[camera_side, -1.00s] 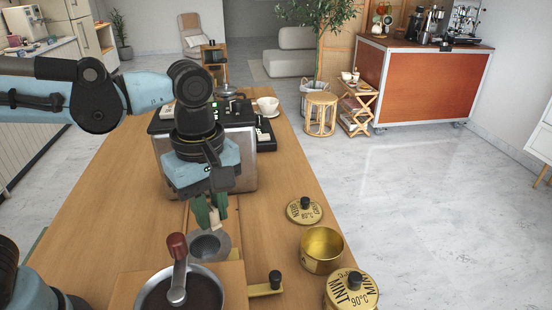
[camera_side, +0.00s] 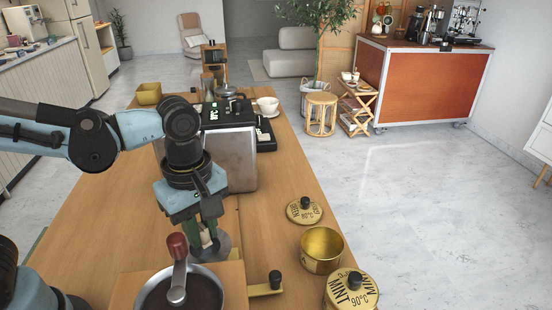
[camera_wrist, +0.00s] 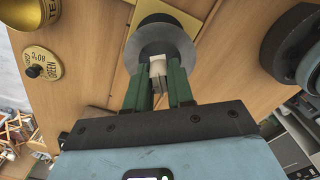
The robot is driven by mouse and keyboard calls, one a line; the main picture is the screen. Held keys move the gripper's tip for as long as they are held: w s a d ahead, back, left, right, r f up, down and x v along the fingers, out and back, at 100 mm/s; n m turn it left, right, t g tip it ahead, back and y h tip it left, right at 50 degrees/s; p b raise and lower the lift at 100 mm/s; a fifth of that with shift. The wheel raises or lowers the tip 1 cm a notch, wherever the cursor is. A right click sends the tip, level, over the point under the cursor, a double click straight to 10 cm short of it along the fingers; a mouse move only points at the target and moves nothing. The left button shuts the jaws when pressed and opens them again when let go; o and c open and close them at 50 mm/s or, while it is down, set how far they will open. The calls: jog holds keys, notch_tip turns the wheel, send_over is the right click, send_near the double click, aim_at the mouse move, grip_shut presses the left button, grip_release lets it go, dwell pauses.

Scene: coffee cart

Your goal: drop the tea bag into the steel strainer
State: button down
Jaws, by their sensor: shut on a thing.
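My gripper (camera_side: 208,236) is shut on the small pale tea bag (camera_side: 206,239), low over the steel strainer (camera_side: 222,243). In the wrist view the tea bag (camera_wrist: 157,67) is pinched between the green fingers (camera_wrist: 157,86). There it overlaps the near part of the strainer's wide grey rim (camera_wrist: 133,42), with the dark bowl just beyond it. I cannot tell whether the bag touches the strainer. In the side view my fingers hide much of the strainer.
A grinder with a red-knobbed crank (camera_side: 178,246) stands close in front. To the right are an open brass tin (camera_side: 321,265), a loose lid (camera_side: 304,216) and a lidded mint tin (camera_side: 351,291). A steel machine (camera_side: 241,158) stands behind my gripper.

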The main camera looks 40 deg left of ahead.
jog(key=c, duration=0.9)
grip_release()
jog(key=shift+r, duration=0.1)
notch_tip(320, 180, up, 12)
jog(key=w+a+f+m+t, duration=0.2)
jog(key=a+f+m+t, duration=0.5)
jog(key=m, duration=0.8)
jog(key=a+f, duration=0.2)
jog(key=a, duration=0.1)
jog(key=shift+w+a+f+m, duration=0.3)
jog(key=shift+w+f+m, duration=0.05)
jog(key=shift+w+m, duration=0.05)
